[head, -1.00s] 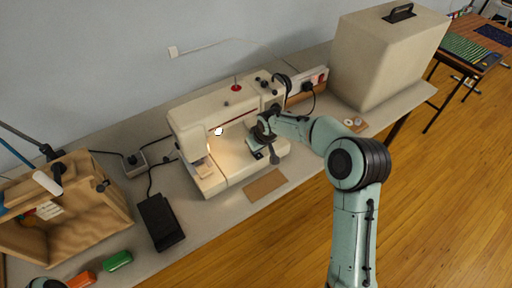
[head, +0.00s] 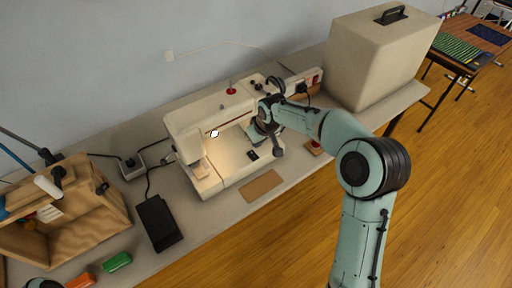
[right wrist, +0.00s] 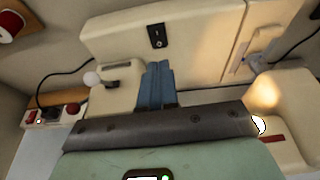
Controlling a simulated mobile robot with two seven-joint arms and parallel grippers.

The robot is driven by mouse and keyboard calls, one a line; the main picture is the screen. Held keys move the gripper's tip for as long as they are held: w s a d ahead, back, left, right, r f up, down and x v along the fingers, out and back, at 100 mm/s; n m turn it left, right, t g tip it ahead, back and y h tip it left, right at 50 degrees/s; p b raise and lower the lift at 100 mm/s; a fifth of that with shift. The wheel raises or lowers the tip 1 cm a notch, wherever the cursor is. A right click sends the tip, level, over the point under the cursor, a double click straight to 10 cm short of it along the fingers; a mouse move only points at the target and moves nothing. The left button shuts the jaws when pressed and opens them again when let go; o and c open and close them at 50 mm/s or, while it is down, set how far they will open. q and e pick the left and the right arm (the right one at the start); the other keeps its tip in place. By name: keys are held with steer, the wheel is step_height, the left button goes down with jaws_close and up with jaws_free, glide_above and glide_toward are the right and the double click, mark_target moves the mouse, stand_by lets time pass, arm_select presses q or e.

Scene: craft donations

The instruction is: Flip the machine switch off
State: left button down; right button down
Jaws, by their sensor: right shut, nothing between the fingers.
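The cream sewing machine (head: 190,125) stands on the table in the head view. A small black switch (right wrist: 157,36) with a white mark sits on a cream panel of the machine in the right wrist view. My right gripper (right wrist: 157,66) is shut and empty, its blue fingers pointing at the panel just below the switch; I cannot tell whether they touch it. In the head view the right gripper (head: 266,128) is at the machine's right end, its fingertips hard to make out. Warm light glows on the machine's right part in the wrist view.
A power strip (right wrist: 45,115) with a red switch lies beside the machine. A large beige case (head: 380,60) stands to the right. A black foot pedal (head: 158,222), a tan card (head: 261,186) and a wooden box (head: 75,235) are on the table. A red spool (head: 313,147) lies near the front edge.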

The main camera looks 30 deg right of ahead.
steer(key=shift+v, duration=2.75)
steer(key=shift+w+a+r+b, duration=0.1)
steer(key=shift+w+b, duration=0.25)
steer(key=shift+b, duration=0.15)
steer(key=shift+w+a+r+b, duration=0.1)
steer(key=shift+w+b, duration=0.3)
steer(key=shift+b, duration=0.1)
steer(key=shift+f, duration=0.1)
glide_toward(249, 153)
steer(key=x, duration=0.5)
steer(key=shift+w+d, duration=0.1)
steer(key=shift+d, duration=0.05)
steer(key=shift+x, duration=0.8)
steer(key=shift+f, duration=0.1)
